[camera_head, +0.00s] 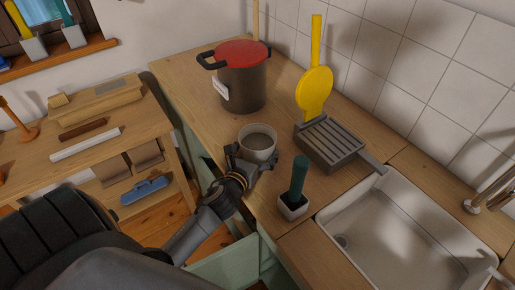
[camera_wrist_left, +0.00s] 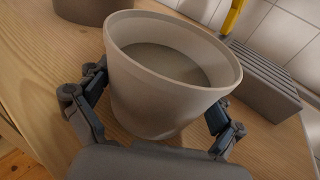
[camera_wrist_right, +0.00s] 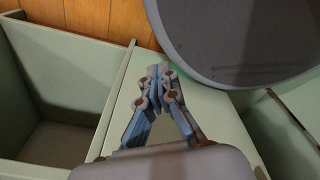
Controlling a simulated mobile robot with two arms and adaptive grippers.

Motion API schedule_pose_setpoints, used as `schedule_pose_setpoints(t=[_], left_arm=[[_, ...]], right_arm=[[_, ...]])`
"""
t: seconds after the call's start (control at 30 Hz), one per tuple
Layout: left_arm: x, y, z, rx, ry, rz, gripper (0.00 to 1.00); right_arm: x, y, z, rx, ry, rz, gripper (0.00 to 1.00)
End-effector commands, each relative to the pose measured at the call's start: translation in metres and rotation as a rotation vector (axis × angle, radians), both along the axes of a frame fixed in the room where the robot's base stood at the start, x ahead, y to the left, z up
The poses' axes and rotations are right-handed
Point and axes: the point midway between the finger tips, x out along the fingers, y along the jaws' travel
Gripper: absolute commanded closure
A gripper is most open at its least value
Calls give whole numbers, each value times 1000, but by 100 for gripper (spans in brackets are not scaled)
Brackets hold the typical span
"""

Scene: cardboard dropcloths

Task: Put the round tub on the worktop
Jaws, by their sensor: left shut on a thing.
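The round tub (camera_head: 258,144) is a pale grey, open-topped tub with a greyish inside. It is upright at the front edge of the wooden worktop (camera_head: 190,88). In the left wrist view the tub (camera_wrist_left: 165,85) fills the middle, with its base over or on the wood; I cannot tell whether it touches. My left gripper (camera_head: 250,162) is shut on the tub, with a finger on each side of its wall (camera_wrist_left: 155,112). My right gripper (camera_wrist_right: 155,78) shows only in its wrist view, with its fingertips together and nothing between them.
A dark pot with a red lid (camera_head: 242,75) stands behind the tub. Green open drawers (camera_wrist_right: 60,90) lie near my right gripper.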

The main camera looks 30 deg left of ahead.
Motion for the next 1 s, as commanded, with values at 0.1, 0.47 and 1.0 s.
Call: schedule_pose_setpoints(t=[0.1,0.47,1.0], left_arm=[[0,0,-2,1,-3,-1,63],[0,0,-2,0,0,0,0],[-74,-14,8,-2,3,0,0]], right_arm=[[0,0,-3,0,0,0,100],[0,0,-2,0,0,0,100],[0,0,-11,0,0,0,100]])
